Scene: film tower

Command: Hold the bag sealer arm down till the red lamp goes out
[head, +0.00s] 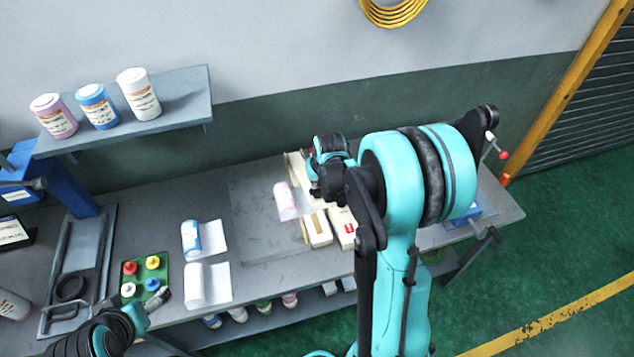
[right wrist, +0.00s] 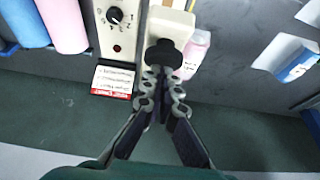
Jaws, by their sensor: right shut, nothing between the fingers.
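The cream bag sealer (head: 317,231) stands on the bench, partly hidden behind my right arm in the head view. In the right wrist view its control panel shows a black dial (right wrist: 115,15), a small dull-red lamp (right wrist: 117,48) and a red-and-white label (right wrist: 113,80). I cannot tell if the lamp is lit. The cream sealer arm (right wrist: 172,25) ends in a black knob (right wrist: 163,55). My right gripper (right wrist: 164,77) is shut and empty, its tips at the knob; contact is unclear. A pink bottle (head: 283,197) in a clear bag lies beside the sealer. My left gripper (head: 156,300) is at lower left; its jaws are unclear.
A blue bottle (head: 191,238) on a bag and a white bag (head: 207,285) lie left on the bench (head: 262,245). A green tray (head: 160,268) holds several coloured caps. A wall shelf (head: 180,98) holds three bottles.

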